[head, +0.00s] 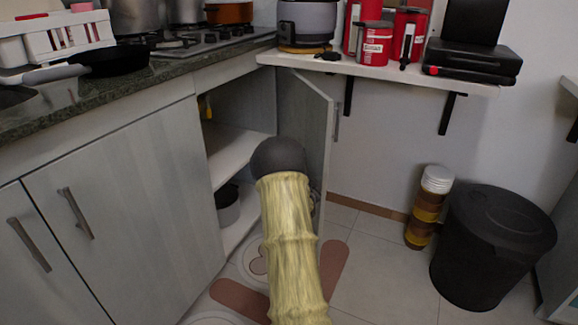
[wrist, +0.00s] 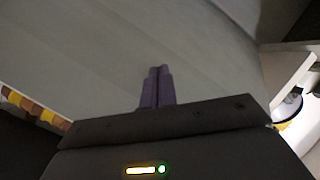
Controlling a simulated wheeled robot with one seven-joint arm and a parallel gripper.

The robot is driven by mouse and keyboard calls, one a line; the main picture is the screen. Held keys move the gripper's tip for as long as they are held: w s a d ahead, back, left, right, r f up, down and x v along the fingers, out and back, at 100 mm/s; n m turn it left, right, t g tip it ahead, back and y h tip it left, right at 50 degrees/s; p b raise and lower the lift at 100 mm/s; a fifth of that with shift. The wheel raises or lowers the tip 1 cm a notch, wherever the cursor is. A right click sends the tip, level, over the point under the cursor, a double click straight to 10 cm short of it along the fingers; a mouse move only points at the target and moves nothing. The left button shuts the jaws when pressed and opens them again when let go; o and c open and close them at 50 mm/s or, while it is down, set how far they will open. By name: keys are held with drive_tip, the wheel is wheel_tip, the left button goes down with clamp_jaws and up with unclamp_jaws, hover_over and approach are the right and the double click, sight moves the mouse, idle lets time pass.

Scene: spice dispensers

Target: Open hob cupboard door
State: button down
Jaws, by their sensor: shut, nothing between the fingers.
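The hob cupboard (head: 225,155) is below the hob, and its door (head: 312,115) stands wide open, swung out to the right. Its bar handle (head: 336,125) shows past the door's edge. My gripper is hidden behind my own arm in the head view. In the wrist view my gripper (wrist: 157,72) shows two purple fingers shut together with nothing between them. The grey door panel (wrist: 130,40) fills most of that view beyond the fingers. Whether the fingertips touch it I cannot tell.
Inside the cupboard are a white shelf (head: 240,158) and a dark pot (head: 228,205). The closed neighbouring door (head: 130,200) is at left. A wall shelf (head: 390,75) overhangs the open door.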

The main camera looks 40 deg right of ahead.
sight(319, 175)
drive_tip(key=shift+d, duration=0.15)
drive_tip(key=shift+s+d, duration=0.25)
drive_tip(key=shift+d, duration=0.55)
drive_tip(key=shift+s+d, duration=0.3)
drive_tip(key=shift+d, duration=0.45)
drive_tip(key=shift+s+d, duration=0.25)
drive_tip(key=shift+d, duration=0.65)
drive_tip(key=shift+s+d, duration=0.2)
drive_tip(key=shift+d, duration=0.65)
drive_tip(key=shift+s+d, duration=0.15)
drive_tip(key=shift+d, duration=0.7)
drive_tip(key=shift+s+d, duration=0.2)
drive_tip(key=shift+d, duration=0.75)
